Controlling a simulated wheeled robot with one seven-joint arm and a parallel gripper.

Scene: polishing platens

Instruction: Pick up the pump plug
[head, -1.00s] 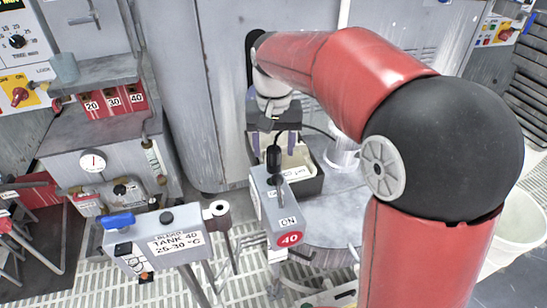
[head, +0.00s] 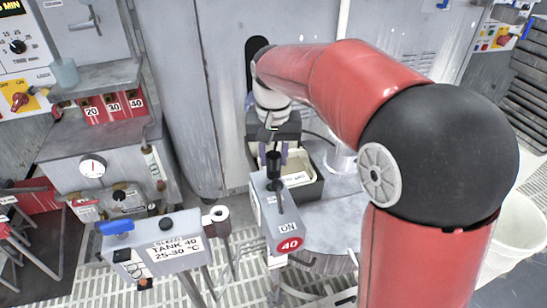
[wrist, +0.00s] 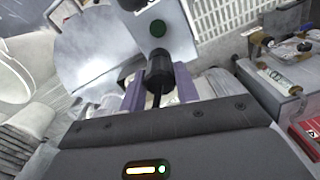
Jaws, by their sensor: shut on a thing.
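The pump plug (head: 273,160) is a black cylindrical plug with a cable, held upright above the grey pump box marked ON and 40 (head: 283,222). My gripper (head: 274,152) is shut on it, with a purple finger at each side. In the wrist view the black plug (wrist: 159,68) sits between the fingers of my gripper (wrist: 160,90). In the head view I cannot tell whether the plug's tip touches the box.
A dark bin with a pale label (head: 302,168) stands just behind the pump box. A round grey table (head: 335,205) lies to the right. The TANK 40 box (head: 165,246) stands at the left front. A white bucket (head: 518,222) is at the far right.

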